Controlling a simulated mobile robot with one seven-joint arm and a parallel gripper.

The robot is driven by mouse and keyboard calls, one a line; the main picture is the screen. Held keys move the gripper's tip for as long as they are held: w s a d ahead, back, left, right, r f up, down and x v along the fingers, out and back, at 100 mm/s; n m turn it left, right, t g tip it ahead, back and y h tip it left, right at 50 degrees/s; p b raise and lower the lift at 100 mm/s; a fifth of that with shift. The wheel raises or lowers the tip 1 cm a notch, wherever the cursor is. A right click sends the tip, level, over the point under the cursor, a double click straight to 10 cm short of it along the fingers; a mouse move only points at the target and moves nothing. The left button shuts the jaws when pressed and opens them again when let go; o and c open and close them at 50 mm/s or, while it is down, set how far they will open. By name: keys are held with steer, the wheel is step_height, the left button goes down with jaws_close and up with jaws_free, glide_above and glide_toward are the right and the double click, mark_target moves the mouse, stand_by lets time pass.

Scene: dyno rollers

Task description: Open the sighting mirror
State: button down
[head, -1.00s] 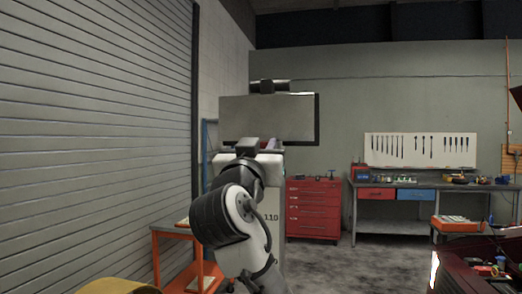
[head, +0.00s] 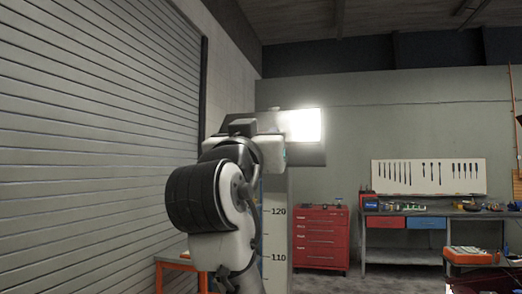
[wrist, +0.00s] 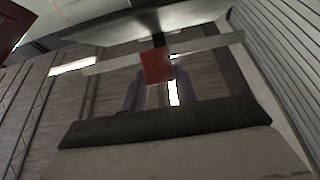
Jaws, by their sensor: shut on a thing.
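A tall pale column (head: 275,235) with a printed scale stands ahead of me. Above it at the right is a flat rectangular pane (head: 304,126), which I take as the sighting mirror; its right part glares white. In the wrist view, a long pale bar (wrist: 215,43) crosses the upper middle, with a small red block (wrist: 157,67) at its centre. The blurred fingers of my gripper (wrist: 160,88) reach up to the red block, and my gripper is shut on it. In the head view, my arm hides the fingertips and the block.
A ribbed shutter wall (head: 90,140) stands close on the left. An orange stand (head: 180,264) is low behind my arm. A red tool chest (head: 320,237) and a workbench (head: 415,212) stand at the back right, with open floor before them.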

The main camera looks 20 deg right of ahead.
steer(key=shift+s+a+r, duration=0.15)
steer(key=shift+s+r, duration=0.05)
steer(key=shift+r, duration=0.8)
steer(key=c, duration=1.1)
jaws_free()
steer(key=shift+f, duration=0.1)
steer(key=b+v, duration=0.5)
steer(key=v, duration=0.8)
steer(key=shift+s+a+f, duration=0.1)
steer(key=shift+s+a, duration=0.1)
steer(key=shift+s, duration=0.1)
